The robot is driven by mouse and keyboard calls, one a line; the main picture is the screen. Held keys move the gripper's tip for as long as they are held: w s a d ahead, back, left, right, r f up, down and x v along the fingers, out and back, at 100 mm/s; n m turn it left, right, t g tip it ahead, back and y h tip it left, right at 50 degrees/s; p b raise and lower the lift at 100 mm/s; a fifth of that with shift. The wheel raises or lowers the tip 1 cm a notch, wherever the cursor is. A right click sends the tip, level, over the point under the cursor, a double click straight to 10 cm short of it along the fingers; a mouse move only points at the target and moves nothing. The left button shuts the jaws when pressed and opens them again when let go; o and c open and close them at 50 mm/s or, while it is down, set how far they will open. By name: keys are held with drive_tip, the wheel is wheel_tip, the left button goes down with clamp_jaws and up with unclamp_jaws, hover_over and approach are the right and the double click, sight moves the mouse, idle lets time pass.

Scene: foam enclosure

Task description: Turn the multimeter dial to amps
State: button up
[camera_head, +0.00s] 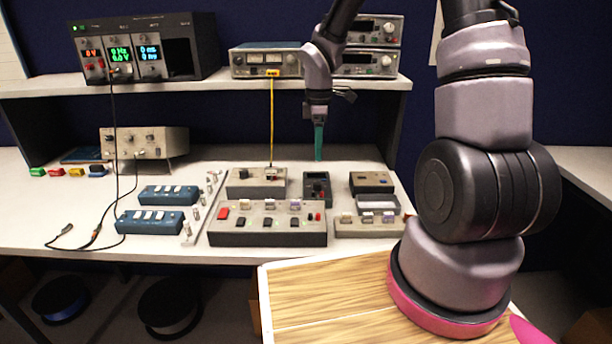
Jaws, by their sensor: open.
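The multimeter appears to be the small dark upright-faced device (317,187) on the workbench, right of the middle. Its dial is too small to read, so I cannot tell its setting. My gripper (319,152) points down above and slightly behind or over the multimeter, with teal fingers. The fingers overlap in this view, and a gap shows between their tips and the device. My gripper is open and holds nothing visible.
A grey switch box (268,224) stands in front of the multimeter, and another box (257,182) with a yellow cable is on its left. Small boxes (371,182) stand on its right. A shelf (220,88) with instruments runs above the bench (60,215). Blue switch boxes (150,222) lie left.

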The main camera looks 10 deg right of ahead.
sight(317, 182)
wheel_tip(317, 182, down, 10)
drive_tip(key=shift+f, duration=0.25)
idle(0.3)
clamp_jaws()
